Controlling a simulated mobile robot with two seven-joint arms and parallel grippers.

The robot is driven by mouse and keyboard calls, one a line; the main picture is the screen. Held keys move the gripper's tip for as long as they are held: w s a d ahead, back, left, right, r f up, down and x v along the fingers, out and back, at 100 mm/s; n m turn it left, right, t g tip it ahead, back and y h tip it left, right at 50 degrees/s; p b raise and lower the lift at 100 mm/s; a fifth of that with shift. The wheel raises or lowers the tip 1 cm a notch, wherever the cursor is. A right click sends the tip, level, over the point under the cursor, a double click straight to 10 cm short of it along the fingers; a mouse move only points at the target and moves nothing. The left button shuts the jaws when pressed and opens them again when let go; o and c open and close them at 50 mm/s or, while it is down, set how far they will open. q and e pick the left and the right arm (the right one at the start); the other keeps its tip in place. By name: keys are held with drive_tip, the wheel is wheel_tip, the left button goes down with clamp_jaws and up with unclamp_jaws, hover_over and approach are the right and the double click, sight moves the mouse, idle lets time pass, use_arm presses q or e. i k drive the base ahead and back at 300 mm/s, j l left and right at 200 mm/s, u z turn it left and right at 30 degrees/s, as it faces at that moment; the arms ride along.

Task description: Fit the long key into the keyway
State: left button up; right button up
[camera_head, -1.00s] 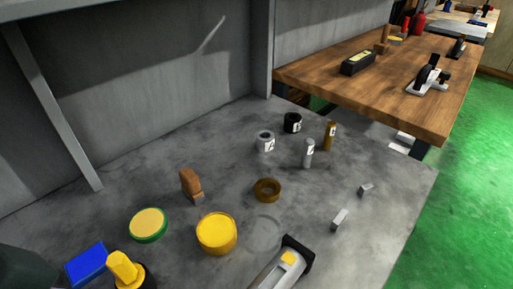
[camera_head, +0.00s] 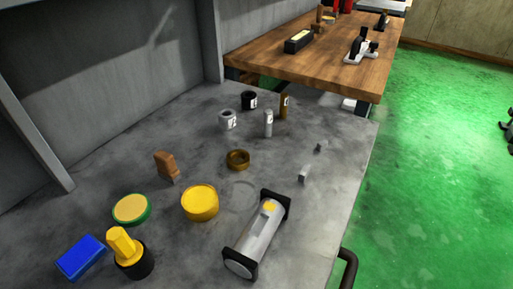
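A silver cylinder (camera_head: 254,242) with black square-edged end pieces lies at an angle on the grey bench top, near the bottom middle. It has a yellow patch (camera_head: 270,207) on top near its far end. A narrow grey mark (camera_head: 264,222) beside the patch may be the keyway; it is too small to tell. Two small grey blocks, which look like the keys, lie apart on the bench to the right. The nearer, longer block (camera_head: 303,174) is close to the cylinder's far end; the shorter block (camera_head: 320,146) is farther back. Neither gripper shows.
Left of the cylinder are a yellow round tin (camera_head: 200,203), a brass ring (camera_head: 238,160), a brown block (camera_head: 166,167), a green-rimmed disc (camera_head: 132,209), a yellow-handled tool (camera_head: 124,246) and a blue block (camera_head: 81,257). Several labelled small parts stand behind. A wooden table (camera_head: 310,60) stands beyond.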

sight(245, 258)
drive_tip(key=i+l+u, duration=0.2)
drive_tip(key=u, duration=0.2)
drive_tip(key=i+l+u, duration=0.15)
drive_tip(key=l+u, duration=0.3)
drive_tip(key=i+l+u, duration=0.1)
drive_tip(key=l+u, duration=1.15)
drive_tip(key=k+l+u, duration=0.15)
drive_tip(key=l+u, duration=0.3)
drive_tip(key=l, duration=0.1)
